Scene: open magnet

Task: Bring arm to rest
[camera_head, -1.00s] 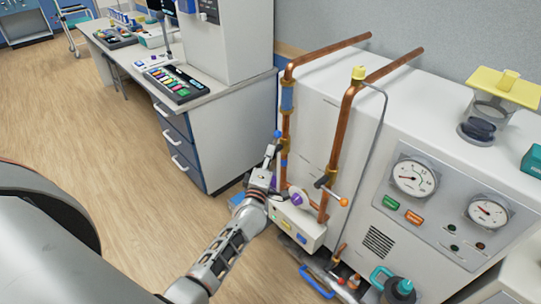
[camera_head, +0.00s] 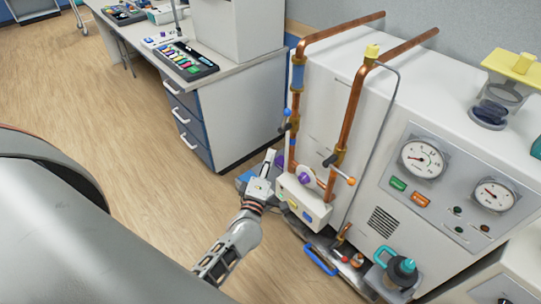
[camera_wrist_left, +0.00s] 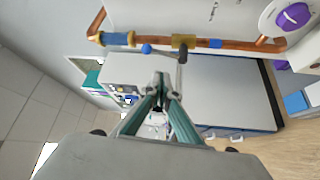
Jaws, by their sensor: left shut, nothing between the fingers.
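My left arm comes in low and its left gripper (camera_head: 265,165) is just left of the copper pipes and the white valve box (camera_head: 304,200). The gripper points up and away, and a small gap shows between it and the pipe. In the left wrist view the two fingers (camera_wrist_left: 160,88) come together at their tips, with nothing held. The right gripper is not in view.
A white-and-blue desk (camera_head: 240,110) stands behind, with a tray of colored items (camera_head: 181,60). Wood floor (camera_head: 90,120) is open to the left.

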